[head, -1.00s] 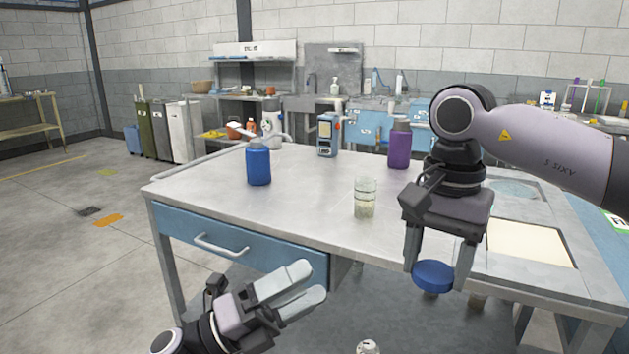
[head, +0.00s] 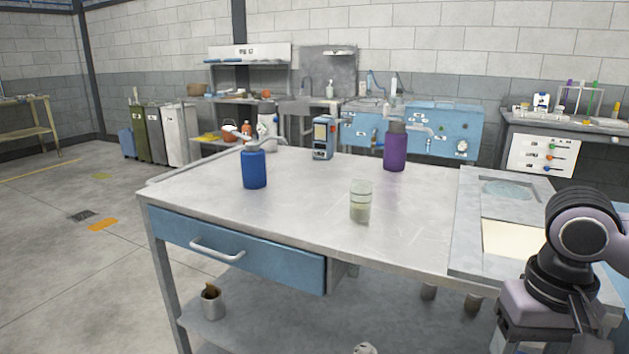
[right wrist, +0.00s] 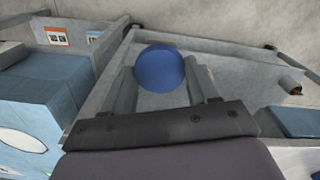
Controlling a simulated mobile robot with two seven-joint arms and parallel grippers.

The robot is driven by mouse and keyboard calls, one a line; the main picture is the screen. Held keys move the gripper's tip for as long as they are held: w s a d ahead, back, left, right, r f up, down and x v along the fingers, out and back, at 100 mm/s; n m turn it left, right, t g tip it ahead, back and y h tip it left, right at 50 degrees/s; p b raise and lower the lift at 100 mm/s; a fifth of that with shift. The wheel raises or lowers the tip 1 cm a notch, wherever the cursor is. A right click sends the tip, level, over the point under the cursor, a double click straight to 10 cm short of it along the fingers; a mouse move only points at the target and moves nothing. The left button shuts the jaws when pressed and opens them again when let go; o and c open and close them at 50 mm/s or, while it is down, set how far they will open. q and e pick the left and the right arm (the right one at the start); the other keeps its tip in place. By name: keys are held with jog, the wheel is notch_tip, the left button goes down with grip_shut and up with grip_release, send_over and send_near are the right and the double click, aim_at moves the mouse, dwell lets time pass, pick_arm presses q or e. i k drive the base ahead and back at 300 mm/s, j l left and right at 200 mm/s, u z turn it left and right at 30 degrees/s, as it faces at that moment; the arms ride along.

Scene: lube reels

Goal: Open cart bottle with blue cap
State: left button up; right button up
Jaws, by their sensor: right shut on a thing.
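A round blue cap (right wrist: 159,68) sits between the fingers of my right gripper (right wrist: 160,82) in the right wrist view; the gripper is shut on it, away from the tabletop. In the head view the right wrist is at the bottom right and its fingertips are cut off. A clear jar (head: 360,205) with pale contents stands upright on the cart top (head: 300,205); no blue cap shows on it. A blue bottle (head: 254,170) stands to its left and a purple bottle (head: 396,150) behind it to the right. My left gripper is out of view.
A blue drawer (head: 240,252) with a handle is shut at the front. The cart top around the jar is clear.

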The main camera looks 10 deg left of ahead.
aim_at(360, 190)
jog(key=i+j+u, duration=0.85)
jog(key=u, duration=0.15)
